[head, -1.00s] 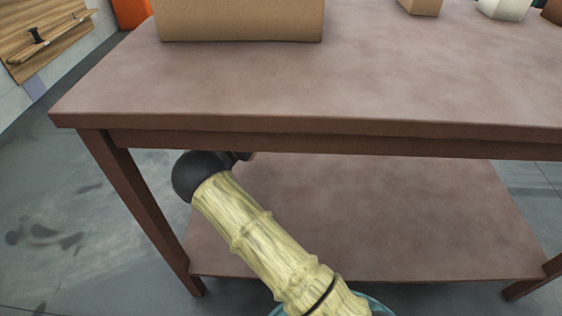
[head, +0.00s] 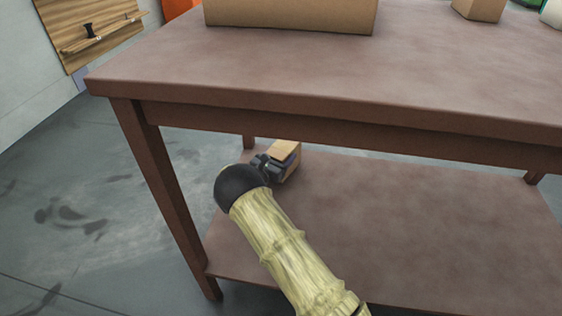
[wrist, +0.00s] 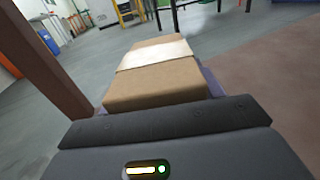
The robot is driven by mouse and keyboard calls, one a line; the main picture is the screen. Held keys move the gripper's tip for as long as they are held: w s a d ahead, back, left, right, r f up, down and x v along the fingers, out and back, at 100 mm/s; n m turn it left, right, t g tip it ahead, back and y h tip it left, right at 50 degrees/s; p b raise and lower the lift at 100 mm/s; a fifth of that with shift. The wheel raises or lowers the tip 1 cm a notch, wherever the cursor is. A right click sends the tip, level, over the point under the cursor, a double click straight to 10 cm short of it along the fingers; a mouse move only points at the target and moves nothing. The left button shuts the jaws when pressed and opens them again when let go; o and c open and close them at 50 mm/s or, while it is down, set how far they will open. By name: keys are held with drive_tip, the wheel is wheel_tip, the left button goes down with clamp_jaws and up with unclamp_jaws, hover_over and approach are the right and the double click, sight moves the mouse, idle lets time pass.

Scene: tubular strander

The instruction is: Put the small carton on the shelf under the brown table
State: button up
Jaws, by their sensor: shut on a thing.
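The small carton (head: 286,157) is a tan box at the left part of the lower shelf, under the brown table (head: 330,95). My gripper (head: 271,166) is shut on it, reaching in below the tabletop from the front. In the wrist view the carton (wrist: 155,75) fills the middle, with a pale band across its top. The shelf (head: 370,225) is a bare brown board. I cannot tell whether the carton touches the shelf or is held just above it. The fingertips are mostly hidden by the carton and the wrist.
A large carton (head: 290,14) and a smaller box (head: 479,9) stand on the tabletop. A table leg (head: 165,195) stands left of my arm and also shows close in the wrist view (wrist: 45,60). The shelf to the right of the carton is clear.

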drive_tip(key=shift+f, duration=0.6)
drive_tip(key=shift+f, duration=0.15)
drive_tip(key=o, duration=1.3)
drive_tip(key=shift+r, duration=0.2)
drive_tip(key=shift+s+a, duration=0.2)
drive_tip(key=p+v, duration=0.4)
drive_tip(key=v, duration=0.2)
drive_tip(key=shift+r, duration=0.1)
drive_tip(key=shift+s+a+f+p, duration=0.2)
drive_tip(key=shift+s+p, duration=0.1)
drive_tip(key=shift+s, duration=0.1)
